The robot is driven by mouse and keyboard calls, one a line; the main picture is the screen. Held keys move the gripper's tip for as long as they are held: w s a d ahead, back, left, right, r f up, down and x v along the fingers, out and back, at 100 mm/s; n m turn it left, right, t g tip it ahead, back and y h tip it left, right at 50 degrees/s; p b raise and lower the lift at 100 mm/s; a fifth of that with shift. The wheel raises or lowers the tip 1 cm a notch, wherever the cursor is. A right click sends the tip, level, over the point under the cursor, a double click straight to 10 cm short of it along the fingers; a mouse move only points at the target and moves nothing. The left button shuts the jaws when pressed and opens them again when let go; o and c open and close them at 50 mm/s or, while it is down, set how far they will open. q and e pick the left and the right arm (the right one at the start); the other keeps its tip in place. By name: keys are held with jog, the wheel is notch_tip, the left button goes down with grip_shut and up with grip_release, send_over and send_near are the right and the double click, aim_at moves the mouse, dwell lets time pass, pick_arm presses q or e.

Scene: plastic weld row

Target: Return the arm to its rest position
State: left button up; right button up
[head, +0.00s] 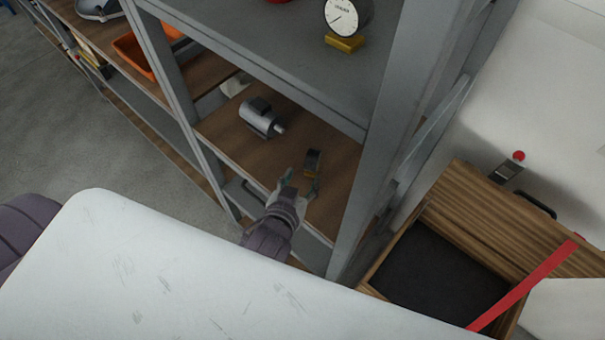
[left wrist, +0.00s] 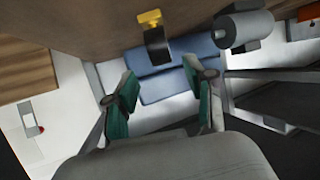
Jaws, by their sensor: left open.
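My left gripper (head: 302,182) reaches into a wooden shelf level from the front. Its fingers are open and apart, with nothing between them. A small dark device with a yellow base (head: 312,162) stands on the shelf board just beyond the fingertips. In the left wrist view my gripper (left wrist: 162,88) shows two green-padded fingers spread wide. The dark device (left wrist: 156,42) is ahead of them, with a visible gap. My right gripper is in neither view.
A grey motor (head: 260,118) sits on the same shelf board (head: 225,130), left of the device. A grey upright (head: 375,150) borders it on the right. A dial gauge (head: 347,17) stands on the level above. An open wooden crate (head: 480,215) is at right, an orange bin (head: 132,52) at upper left.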

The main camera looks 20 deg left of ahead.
pick_arm(q)
jog(key=shift+s+a, duration=0.1)
jog(key=shift+a, duration=0.15)
jog(key=s+a+f+m+g+h, duration=0.1)
jog(key=s+a+g, duration=0.2)
jog(key=s+g, duration=0.35)
jog(key=s+a+f+m+g, duration=0.2)
jog(key=s+a+g, duration=0.15)
jog(key=s, duration=0.55)
notch_tip(320, 180, down, 29)
jog(key=s+d+g+b, duration=0.1)
jog(key=s+b, duration=0.1)
jog(key=s+a+f+g+b, duration=0.1)
jog(key=s+a+f, duration=0.2)
jog(key=s+f, duration=1.2)
jog(key=shift+s+f+g, duration=0.3)
jog(key=shift+f, duration=0.1)
